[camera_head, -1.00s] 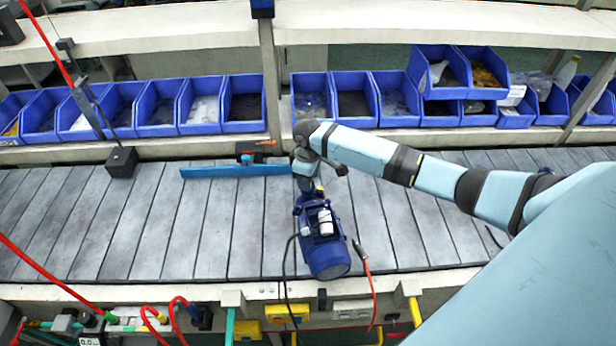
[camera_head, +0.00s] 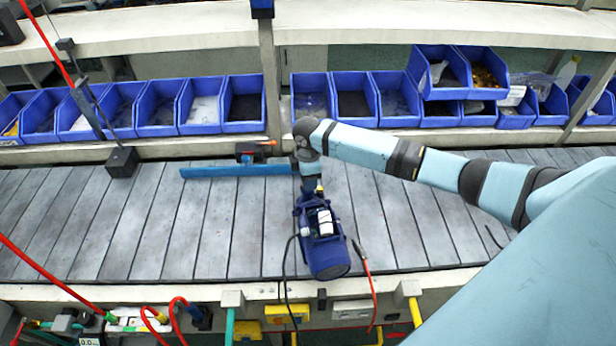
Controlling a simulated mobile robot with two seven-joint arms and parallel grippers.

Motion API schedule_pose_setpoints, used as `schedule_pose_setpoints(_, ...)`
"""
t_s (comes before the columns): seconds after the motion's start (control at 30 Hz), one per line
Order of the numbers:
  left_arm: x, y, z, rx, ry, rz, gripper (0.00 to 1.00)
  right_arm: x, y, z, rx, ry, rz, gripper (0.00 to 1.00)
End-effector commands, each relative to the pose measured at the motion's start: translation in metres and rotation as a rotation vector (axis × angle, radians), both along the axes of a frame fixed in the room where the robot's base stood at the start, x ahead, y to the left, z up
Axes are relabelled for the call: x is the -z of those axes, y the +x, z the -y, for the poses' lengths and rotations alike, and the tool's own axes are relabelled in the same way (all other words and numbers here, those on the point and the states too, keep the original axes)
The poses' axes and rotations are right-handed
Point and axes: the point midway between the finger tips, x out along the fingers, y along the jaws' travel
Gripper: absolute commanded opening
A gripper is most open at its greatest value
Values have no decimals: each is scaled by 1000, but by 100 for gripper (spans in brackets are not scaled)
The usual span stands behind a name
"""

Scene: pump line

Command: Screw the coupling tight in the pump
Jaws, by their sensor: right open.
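The blue pump (camera_head: 325,250) lies on the grey slatted conveyor, with its rounded motor end toward the front edge. My right arm comes in from the right, and its wrist hangs over the far end of the pump. My right gripper (camera_head: 311,190) points down at the pump's far end and is open; its fingertips are small and partly hidden against the pump's blue body. The coupling cannot be made out; the gripper and wrist cover that end of the pump. My left gripper is not in view.
Blue bins (camera_head: 243,110) line the back. A black box (camera_head: 122,162) stands at the left. A red-tipped cable (camera_head: 362,262) lies beside the pump.

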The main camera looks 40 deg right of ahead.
Motion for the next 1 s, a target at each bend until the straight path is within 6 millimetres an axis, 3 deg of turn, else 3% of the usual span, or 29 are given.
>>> schedule_pose_setpoints(0.33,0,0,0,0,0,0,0,0,0,0,-51,-1,-1,45)
schedule_pose_setpoints(0.6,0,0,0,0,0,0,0,0,0,1,-317,-1,0,45)
schedule_pose_setpoints(1.0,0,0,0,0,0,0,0,0,0,0,-418,-1,0,45)
